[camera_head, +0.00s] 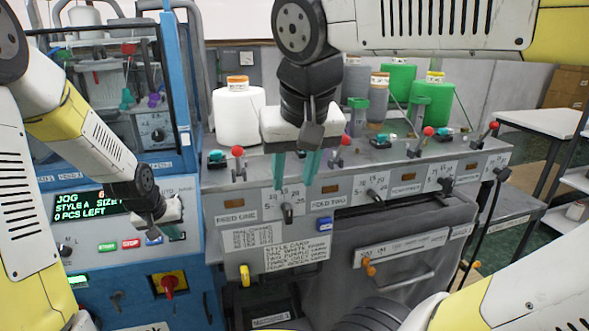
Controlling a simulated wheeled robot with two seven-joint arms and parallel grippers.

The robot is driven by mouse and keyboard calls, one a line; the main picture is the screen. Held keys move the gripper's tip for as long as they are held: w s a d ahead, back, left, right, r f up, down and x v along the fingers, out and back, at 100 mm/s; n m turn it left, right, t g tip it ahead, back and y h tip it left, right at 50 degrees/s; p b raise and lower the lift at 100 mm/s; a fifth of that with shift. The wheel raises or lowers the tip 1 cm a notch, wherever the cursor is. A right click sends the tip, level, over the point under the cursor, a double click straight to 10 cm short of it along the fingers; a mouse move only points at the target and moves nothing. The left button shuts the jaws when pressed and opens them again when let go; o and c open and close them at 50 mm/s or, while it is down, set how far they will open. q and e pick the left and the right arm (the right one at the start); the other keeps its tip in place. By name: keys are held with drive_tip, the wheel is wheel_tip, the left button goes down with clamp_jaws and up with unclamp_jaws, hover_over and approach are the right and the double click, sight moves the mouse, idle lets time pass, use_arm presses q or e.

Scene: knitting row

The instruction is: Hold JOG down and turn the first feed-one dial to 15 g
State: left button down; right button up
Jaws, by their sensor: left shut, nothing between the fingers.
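The feed-one dial (287,213) is a dark knob on a white scale plate on the grey machine's front, right of the "FEED ONE" label (236,216). Its exact setting is too small to read. My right gripper (296,170) is open, with its two teal fingers pointing down above and in front of this dial, apart from each other. My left gripper (176,234) is shut at the right edge of the control panel (100,243). The JOG button is not visible; the gripper covers that part of the panel. The green-lettered display (85,205) reads "JOG" and "0 PCS LEFT".
More dials (375,195) and red-topped levers (428,132) line the machine to the right. White (238,108) and green (432,103) yarn cones stand on top. A red knob on a yellow plate (169,284) is below the panel. A style card (297,254) hangs below the dial.

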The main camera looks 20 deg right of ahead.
drive_tip(key=shift+s+r, duration=0.3)
drive_tip(key=shift+r, duration=0.35)
drive_tip(key=v, duration=1.2)
use_arm(q)
drive_tip(key=s+r, duration=0.3)
drive_tip(key=r, duration=0.1)
drive_tip(key=shift+s+r, duration=0.35)
drive_tip(key=shift+s, duration=0.05)
use_arm(e)
drive_tip(key=shift+w, duration=0.1)
